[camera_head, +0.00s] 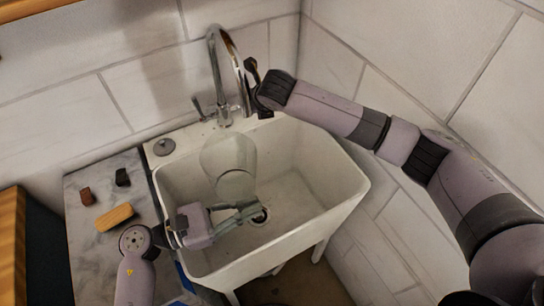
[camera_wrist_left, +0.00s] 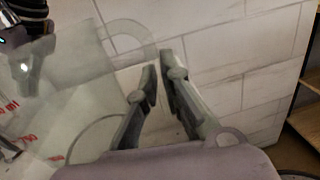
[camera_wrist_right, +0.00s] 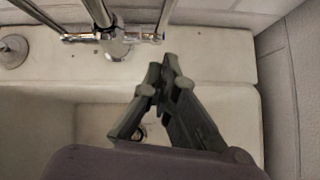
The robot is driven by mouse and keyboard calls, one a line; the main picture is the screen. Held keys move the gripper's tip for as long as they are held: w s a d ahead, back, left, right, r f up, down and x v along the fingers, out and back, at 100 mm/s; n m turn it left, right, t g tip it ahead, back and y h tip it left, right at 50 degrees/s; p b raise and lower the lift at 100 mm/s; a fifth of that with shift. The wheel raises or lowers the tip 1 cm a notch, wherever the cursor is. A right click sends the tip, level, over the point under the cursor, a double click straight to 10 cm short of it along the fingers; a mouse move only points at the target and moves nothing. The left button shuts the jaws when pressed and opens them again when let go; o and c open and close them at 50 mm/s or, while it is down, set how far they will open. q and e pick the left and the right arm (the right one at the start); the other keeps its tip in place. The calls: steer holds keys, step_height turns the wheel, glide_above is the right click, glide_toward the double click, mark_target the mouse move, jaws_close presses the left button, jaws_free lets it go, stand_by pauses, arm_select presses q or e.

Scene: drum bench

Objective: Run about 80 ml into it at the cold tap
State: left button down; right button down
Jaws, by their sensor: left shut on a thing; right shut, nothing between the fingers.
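A clear jug (camera_head: 228,158) is over the sink, below and in front of the tap spout. Red markings show on its wall in the left wrist view (camera_wrist_left: 60,125). My left gripper (camera_head: 255,209) is shut on the jug, seemingly at its handle; the exact contact is unclear. The chrome tap (camera_head: 216,60) has a tall curved spout and a lever (camera_head: 200,106) at its left. My right gripper (camera_head: 257,88) is shut and empty beside the tap's right side; it also shows in the right wrist view (camera_wrist_right: 160,80). I see no water running. The jug's contents cannot be told.
The white sink (camera_head: 335,200) has a drain (camera_head: 260,215) in its floor. On the marble counter (camera_head: 85,250) lie a reddish block (camera_head: 87,196), a black block (camera_head: 122,177) and a wooden piece (camera_head: 115,217). Tiled walls stand behind and right.

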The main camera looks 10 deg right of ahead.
steer(key=s+f+t+y, duration=0.35)
steer(key=f+t, duration=0.35)
steer(key=f, duration=0.3)
steer(key=v, duration=1)
steer(key=shift+s+f, duration=0.2)
steer(key=shift+s, duration=0.1)
steer(key=shift+d+h, duration=0.15)
steer(key=shift+h, duration=0.1)
